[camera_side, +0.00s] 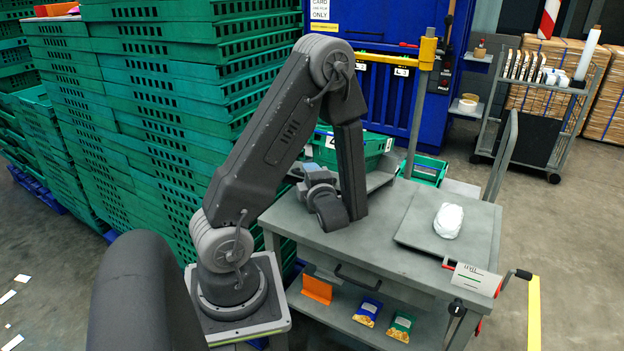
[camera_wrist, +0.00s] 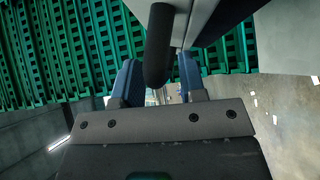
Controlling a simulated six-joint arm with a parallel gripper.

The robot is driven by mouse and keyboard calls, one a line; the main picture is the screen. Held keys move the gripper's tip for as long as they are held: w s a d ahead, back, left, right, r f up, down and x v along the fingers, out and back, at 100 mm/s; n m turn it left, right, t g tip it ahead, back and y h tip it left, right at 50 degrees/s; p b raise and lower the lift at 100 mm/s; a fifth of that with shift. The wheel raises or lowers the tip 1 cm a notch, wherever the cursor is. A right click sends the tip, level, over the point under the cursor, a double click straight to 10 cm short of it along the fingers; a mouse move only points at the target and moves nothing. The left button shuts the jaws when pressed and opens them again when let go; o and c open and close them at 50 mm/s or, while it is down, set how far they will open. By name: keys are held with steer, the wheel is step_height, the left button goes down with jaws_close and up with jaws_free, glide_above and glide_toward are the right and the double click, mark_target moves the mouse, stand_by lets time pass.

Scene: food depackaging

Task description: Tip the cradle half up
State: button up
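My gripper (camera_side: 312,180) is low over the back left of the grey table, beside the green crate. In the wrist view its two blue fingers (camera_wrist: 160,88) stand apart. A dark round-ended bar (camera_wrist: 158,45) reaches down between them, and a narrow gap shows at the right finger. I cannot tell whether the left finger touches it. A pale grey panel (camera_wrist: 225,18) adjoins the bar at upper right; whether these belong to the cradle half is unclear. A wrapped white pack (camera_side: 448,221) lies on a flat grey plate (camera_side: 418,238) on the right side of the table.
Behind my gripper stands a green crate (camera_side: 375,145). Tall green crate stacks (camera_side: 150,120) rise at left. The table's lower shelf (camera_side: 345,313) holds several packets. The table middle is clear.

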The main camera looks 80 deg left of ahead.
steer(key=d, duration=1.4)
steer(key=shift+r, duration=0.25)
steer(key=shift+a, duration=0.1)
steer(key=s+d+r+n+g+h, duration=0.1)
steer(key=s+d+r+n+h, duration=0.3)
steer(key=n, duration=0.7)
steer(key=d+f+n+g+h, duration=0.1)
steer(key=d+n+g+h, duration=0.15)
steer(key=n+h, duration=0.55)
steer(key=w+d+r+n+t+h, duration=0.2)
steer(key=d+r+n+t+h, duration=0.3)
steer(key=n, duration=1.2)
steer(key=d+r+t, duration=0.4)
steer(key=r, duration=0.1)
steer(key=shift+w+d+r+h, duration=0.15)
steer(key=shift+w+r+h, duration=0.1)
steer(key=shift+w+h, duration=0.05)
